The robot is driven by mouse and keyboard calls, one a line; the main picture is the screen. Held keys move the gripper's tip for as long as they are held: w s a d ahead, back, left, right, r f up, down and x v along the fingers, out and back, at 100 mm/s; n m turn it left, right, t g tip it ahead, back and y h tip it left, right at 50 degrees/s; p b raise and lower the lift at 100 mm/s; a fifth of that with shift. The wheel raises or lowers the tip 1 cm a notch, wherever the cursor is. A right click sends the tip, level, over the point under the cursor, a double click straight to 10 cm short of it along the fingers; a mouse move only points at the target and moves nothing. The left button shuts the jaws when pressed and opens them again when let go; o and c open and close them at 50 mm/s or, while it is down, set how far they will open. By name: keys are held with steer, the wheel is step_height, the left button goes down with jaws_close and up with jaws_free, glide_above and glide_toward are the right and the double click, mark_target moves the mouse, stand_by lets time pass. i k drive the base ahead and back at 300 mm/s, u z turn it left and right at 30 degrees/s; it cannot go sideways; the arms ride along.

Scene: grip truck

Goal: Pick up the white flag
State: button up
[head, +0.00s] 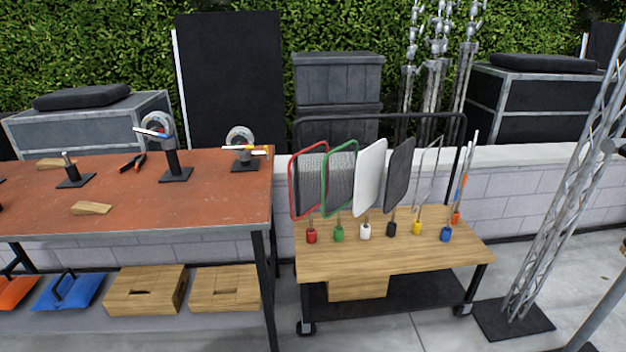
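The white flag (370,178) stands upright on a wheeled wooden cart, slightly angled, with its white-ended handle (365,231) at the front of the cart top. It is between a green-framed mesh flag (340,178) on its left and a black flag (398,175) on its right. A red-framed mesh flag (307,182) stands at the far left of the row. My gripper is not in view.
The cart (445,254) has a black rail behind the flags. An orange-topped workbench (130,215) with tools stands close on its left. A metal truss (560,190) on a black base stands at right. Some floor shows in front.

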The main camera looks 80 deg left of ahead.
mark_target(370, 162)
steer(key=u, duration=2.3)
steer(key=i, duration=1.75)
steer(key=u, duration=0.05)
